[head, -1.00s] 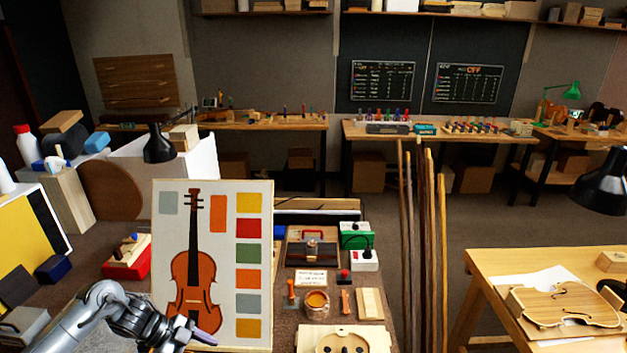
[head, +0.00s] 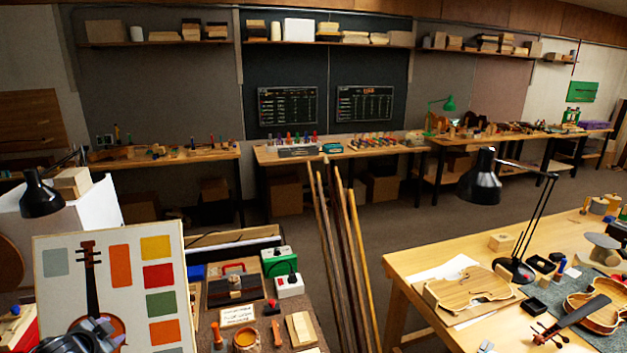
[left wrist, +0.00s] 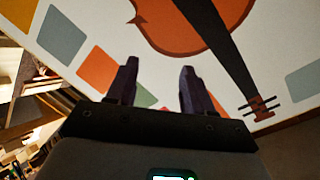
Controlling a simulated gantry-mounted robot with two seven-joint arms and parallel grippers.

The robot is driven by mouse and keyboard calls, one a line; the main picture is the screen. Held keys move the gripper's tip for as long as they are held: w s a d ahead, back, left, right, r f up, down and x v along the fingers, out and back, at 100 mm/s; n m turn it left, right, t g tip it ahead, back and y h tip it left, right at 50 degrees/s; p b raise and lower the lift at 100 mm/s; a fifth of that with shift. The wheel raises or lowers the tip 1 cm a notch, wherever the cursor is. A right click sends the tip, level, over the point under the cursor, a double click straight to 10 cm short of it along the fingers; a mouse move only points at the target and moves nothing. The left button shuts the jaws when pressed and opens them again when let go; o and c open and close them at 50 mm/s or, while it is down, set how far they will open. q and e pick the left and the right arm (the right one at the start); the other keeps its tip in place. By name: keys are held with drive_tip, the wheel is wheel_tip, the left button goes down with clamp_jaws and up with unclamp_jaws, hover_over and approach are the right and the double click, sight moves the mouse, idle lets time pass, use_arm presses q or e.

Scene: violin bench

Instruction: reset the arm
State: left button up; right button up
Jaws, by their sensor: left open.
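My left gripper (left wrist: 155,88) is open in the left wrist view, with its two dark fingers apart and nothing between them. It faces a white board (left wrist: 130,50) with a painted violin and coloured squares. In the head view the same board (head: 62,235) stands upright at the lower left. My right gripper is not in either view.
A brown bench to the right of the board holds a wooden box, a green box (head: 279,262), a white switch box (head: 289,286) and an amber jar (head: 245,339). Long wooden strips (head: 340,250) stand upright beside it. A wooden table (head: 400,262) at right holds a black lamp (head: 481,180) and violin parts.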

use_arm(q)
drive_tip(key=s+a+n+g+y, duration=0.6)
drive_tip(key=s+a+n+g, duration=0.2)
drive_tip(key=s+a+n, duration=0.3)
drive_tip(key=s+d+f+m+t+h, duration=0.1)
drive_tip(key=s+d+f+m+h, duration=0.15)
drive_tip(key=s+d+f, duration=0.5)
drive_tip(key=s+d+f+m+h, duration=0.1)
drive_tip(key=s+d+f+m, duration=0.15)
drive_tip(key=d+f, duration=0.85)
drive_tip(key=s+d+r+h, duration=0.2)
drive_tip(key=s+d+h, duration=0.1)
drive_tip(key=s+d, duration=0.75)
drive_tip(key=s+d+r+h, duration=0.2)
drive_tip(key=s+d, duration=0.8)
drive_tip(key=d, duration=0.1)
wheel_tip(320, 180, up, 31)
drive_tip(key=p, duration=3)
drive_tip(key=shift+d+f, duration=0.1)
drive_tip(key=shift+f, duration=0.05)
